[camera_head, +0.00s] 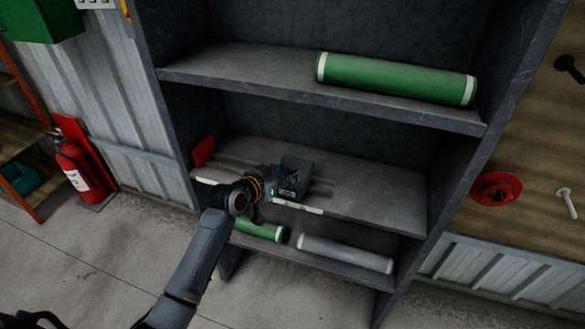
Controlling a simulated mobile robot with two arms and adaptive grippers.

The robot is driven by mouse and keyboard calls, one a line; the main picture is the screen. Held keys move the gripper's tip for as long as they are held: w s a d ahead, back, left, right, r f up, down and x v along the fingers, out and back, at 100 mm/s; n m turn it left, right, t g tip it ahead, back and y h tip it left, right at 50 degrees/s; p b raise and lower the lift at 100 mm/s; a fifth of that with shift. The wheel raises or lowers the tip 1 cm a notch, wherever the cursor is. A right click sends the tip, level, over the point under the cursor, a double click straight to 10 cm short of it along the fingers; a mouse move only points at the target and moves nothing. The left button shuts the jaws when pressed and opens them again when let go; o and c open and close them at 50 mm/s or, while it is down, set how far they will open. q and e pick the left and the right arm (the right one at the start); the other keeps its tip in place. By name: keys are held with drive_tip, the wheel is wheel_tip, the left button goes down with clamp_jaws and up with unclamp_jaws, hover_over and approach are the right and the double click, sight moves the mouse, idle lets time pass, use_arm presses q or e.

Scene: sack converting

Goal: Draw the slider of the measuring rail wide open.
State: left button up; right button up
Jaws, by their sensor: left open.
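The measuring rail (238,162) lies along the middle shelf of a dark grey rack, with a red end piece (203,151) at its left. A dark block that looks like its slider (297,166) sits near the middle of the shelf. A pale strip (298,208) runs along the shelf's front edge, partly hidden by my arm. My left gripper (286,187) is open at the front of the slider. My wrist hides part of the rail, and I cannot tell whether the fingers touch the slider. My right gripper is not in view.
A green roll (395,78) lies on the upper shelf. A green roll (258,229) and a grey roll (345,253) lie on the bottom shelf. The middle shelf (385,185) is clear at the right. A red fire extinguisher (80,170) stands left of the rack.

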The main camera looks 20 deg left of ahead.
sight(289, 170)
use_arm(q)
drive_tip(key=shift+x, duration=2.2)
clamp_jaws()
